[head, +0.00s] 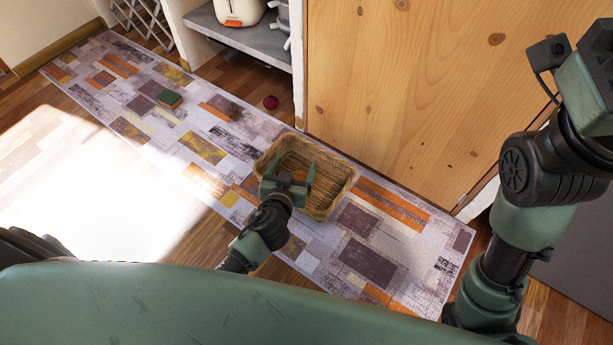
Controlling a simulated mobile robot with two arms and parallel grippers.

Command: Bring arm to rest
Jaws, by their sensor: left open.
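My left gripper (290,172) is in the head view near the middle, at the end of my left arm (258,237). Its two green fingers stand apart with nothing visible between them. It appears over the wicker basket (337,193); whether it touches the basket I cannot tell. The basket sits on the patterned rug and looks empty where I can see into it. My right arm (528,210) rises at the right edge, and its gripper is out of the picture.
A patterned rug (375,262) runs along the wooden cabinet front (400,85). A cream appliance (240,10) stands on the shelf. Sunlit floor at left is clear.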

